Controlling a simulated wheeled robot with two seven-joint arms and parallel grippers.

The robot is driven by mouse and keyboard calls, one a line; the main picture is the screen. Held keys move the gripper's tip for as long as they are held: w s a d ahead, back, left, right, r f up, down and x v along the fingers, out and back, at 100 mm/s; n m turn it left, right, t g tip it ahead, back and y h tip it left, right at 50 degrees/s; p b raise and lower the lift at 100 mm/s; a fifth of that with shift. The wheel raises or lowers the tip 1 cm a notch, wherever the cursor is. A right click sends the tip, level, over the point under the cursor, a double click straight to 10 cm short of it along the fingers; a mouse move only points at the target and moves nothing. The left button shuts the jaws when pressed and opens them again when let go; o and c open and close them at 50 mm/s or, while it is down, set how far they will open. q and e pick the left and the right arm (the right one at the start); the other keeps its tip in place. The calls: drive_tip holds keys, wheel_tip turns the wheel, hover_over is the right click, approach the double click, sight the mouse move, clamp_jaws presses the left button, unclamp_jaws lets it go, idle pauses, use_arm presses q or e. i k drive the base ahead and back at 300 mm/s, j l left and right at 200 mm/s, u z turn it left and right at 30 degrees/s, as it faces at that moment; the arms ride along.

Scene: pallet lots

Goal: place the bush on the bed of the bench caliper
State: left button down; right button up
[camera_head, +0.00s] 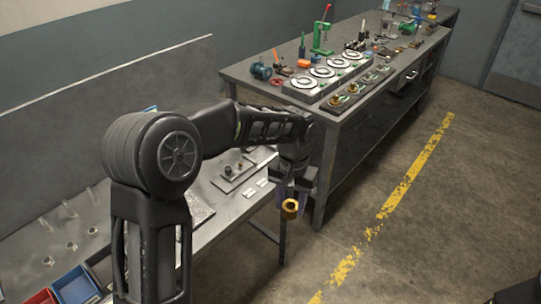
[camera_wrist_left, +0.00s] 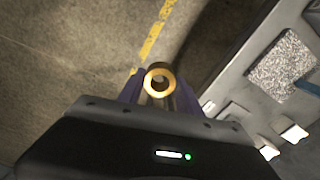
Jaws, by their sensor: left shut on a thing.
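The bush is a short brass-coloured ring (camera_head: 290,209) with a hole through it. My left gripper (camera_head: 292,198) is shut on it and holds it in the air, off the front edge of the near bench. In the left wrist view the bush (camera_wrist_left: 148,80) sits between the fingers of the left gripper (camera_wrist_left: 160,90), its hole facing the camera, with floor behind. A dark plate with small upright parts (camera_head: 232,177) lies on the near bench; I cannot tell whether it is the bench caliper. My left arm hides part of that bench.
The near bench (camera_head: 232,210) carries small white labels, a speckled grey plate (camera_wrist_left: 283,62) and red (camera_head: 76,287) and blue bins. A long far bench (camera_head: 345,122) holds round dials and tools.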

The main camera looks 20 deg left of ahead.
sight(263, 153)
drive_tip(key=i+j, duration=0.15)
drive_tip(key=i, duration=0.45)
drive_tip(key=i+j, duration=0.2)
drive_tip(key=i, duration=0.4)
